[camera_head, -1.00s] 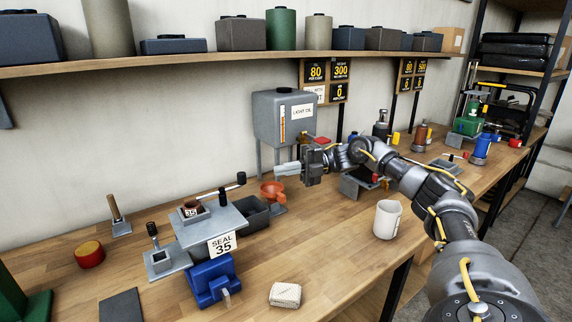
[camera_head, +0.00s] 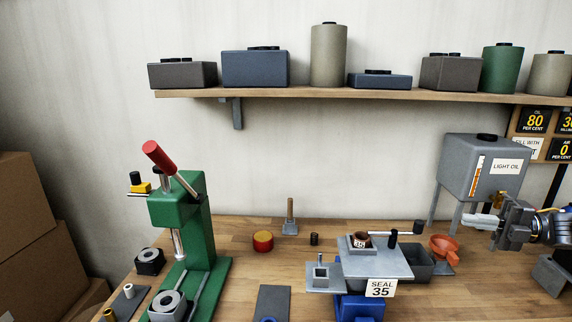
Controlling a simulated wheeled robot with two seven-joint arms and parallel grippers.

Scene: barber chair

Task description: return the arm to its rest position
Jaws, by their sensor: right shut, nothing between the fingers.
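My right gripper (camera_head: 481,219) is at the right edge of the head view, its arm coming in from the right. Its pale fingers are shut with nothing between them and point left. They appear just below the grey light oil tank (camera_head: 461,157), in front of its legs, above and right of the orange funnel (camera_head: 443,243). Whether the fingers touch the tank's legs cannot be told. Most of the right arm is cut off by the frame. My left gripper is not in view.
A green press (camera_head: 182,218) with a red handle stands further left. A shelf (camera_head: 330,93) with containers runs above. Some bench around the red-yellow tin (camera_head: 263,241) is bare.

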